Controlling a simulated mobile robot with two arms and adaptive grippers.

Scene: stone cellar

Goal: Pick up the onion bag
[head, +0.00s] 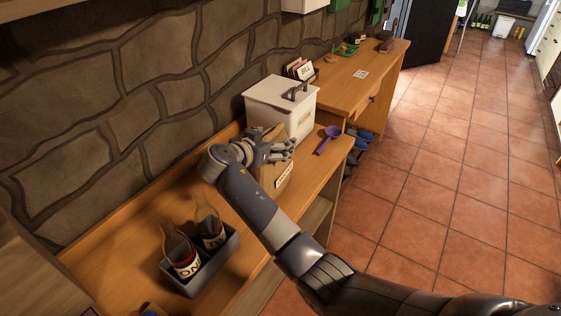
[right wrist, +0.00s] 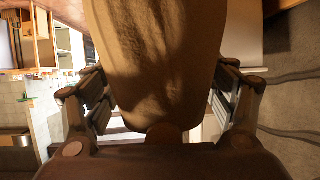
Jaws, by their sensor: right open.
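A tan paper bag with a pale label (head: 284,176), which I take to be the onion bag, stands on the wooden counter in front of the white bin. The label is too small to read. My right gripper (head: 283,150) is at the upper part of the bag and hides some of it. In the right wrist view the bag (right wrist: 155,60) fills the space between the two spread fingers. The gripper is open, with a finger on either side of the bag; whether they touch it I cannot tell. My left gripper is not in view.
The white lidded bin (head: 270,103) stands close behind the bag. A purple scoop (head: 328,140) lies to its right near the counter edge. The stone wall runs along the left.

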